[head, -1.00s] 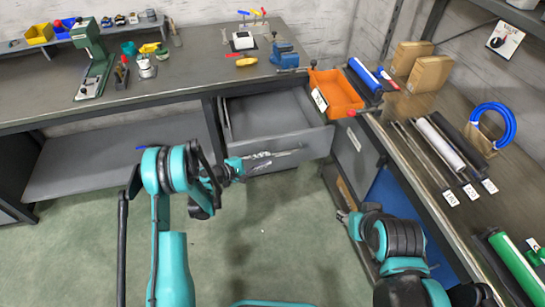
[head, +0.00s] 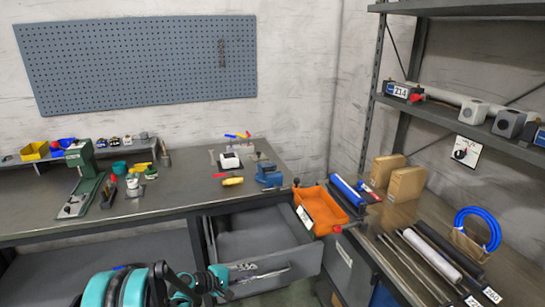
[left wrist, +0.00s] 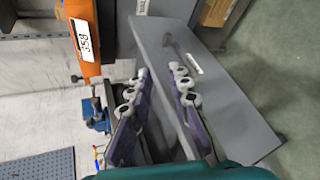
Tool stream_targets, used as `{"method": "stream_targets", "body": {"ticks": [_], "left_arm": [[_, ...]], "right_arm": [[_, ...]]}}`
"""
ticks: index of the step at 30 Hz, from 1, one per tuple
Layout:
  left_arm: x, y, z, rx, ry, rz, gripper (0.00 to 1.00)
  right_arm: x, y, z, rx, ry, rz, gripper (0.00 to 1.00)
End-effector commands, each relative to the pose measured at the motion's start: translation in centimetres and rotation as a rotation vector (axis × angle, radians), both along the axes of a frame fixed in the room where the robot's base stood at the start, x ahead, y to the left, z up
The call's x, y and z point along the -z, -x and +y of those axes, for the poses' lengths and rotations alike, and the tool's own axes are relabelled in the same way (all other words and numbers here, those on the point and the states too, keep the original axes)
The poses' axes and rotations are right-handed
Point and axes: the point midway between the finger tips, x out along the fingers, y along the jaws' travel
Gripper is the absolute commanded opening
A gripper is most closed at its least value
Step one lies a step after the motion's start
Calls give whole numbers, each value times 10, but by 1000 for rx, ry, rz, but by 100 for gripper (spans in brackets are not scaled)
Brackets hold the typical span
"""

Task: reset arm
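My left gripper (head: 262,274) is at the front of the open grey drawer (head: 300,262), below the bench corner. In the left wrist view my left gripper (left wrist: 160,103) has its two purple fingers apart, with nothing seen held between them. The top edge of the drawer front (left wrist: 235,110) runs behind or between the fingers; I cannot tell whether they touch it. The drawer handle (left wrist: 182,50) shows on that front. My left arm comes in from the bottom left of the head view. My right gripper is not in view.
An orange bin (head: 322,208) sits at the bench corner, right above the drawer. A blue vise (head: 269,174) and green press (head: 84,175) stand on the left bench (head: 150,205). Tubes, cardboard boxes (head: 406,185) and a blue coil (head: 478,228) crowd the right bench.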

Motion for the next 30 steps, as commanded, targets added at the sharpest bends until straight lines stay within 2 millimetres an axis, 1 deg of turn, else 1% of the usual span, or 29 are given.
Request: {"method": "stream_targets", "body": {"ticks": [1, 5, 6, 8, 11, 14, 15, 17, 18, 22, 24, 27, 30], "left_arm": [[-18, 9, -1, 13, -60, -12, 19], [-53, 35, 1, 51, -231, -46, 19], [-62, 44, 3, 64, -284, -57, 19], [-76, 60, 5, 84, -363, -73, 19], [-96, 90, 10, 121, -493, -100, 19], [-112, 122, 17, 162, -623, -128, 19], [-118, 136, 20, 181, -675, -139, 19], [-125, 157, 26, 208, -752, -155, 19], [-128, 172, 30, 226, -804, -166, 19], [-136, 218, 45, 293, -971, -202, 19], [-137, 243, 54, 329, -1061, -219, 19], [-136, 274, 67, 381, -1178, -245, 19], [-133, 297, 78, 425, -1274, -262, 19]], "right_arm": [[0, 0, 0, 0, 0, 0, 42], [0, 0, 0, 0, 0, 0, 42], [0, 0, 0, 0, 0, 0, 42], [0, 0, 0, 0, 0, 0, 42], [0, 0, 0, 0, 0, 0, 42], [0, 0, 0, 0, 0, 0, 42], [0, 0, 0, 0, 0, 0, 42], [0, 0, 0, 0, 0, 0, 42], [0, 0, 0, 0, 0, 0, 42], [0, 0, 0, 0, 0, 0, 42], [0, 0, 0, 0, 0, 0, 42], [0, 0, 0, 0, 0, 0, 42], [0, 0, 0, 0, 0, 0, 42]]}}
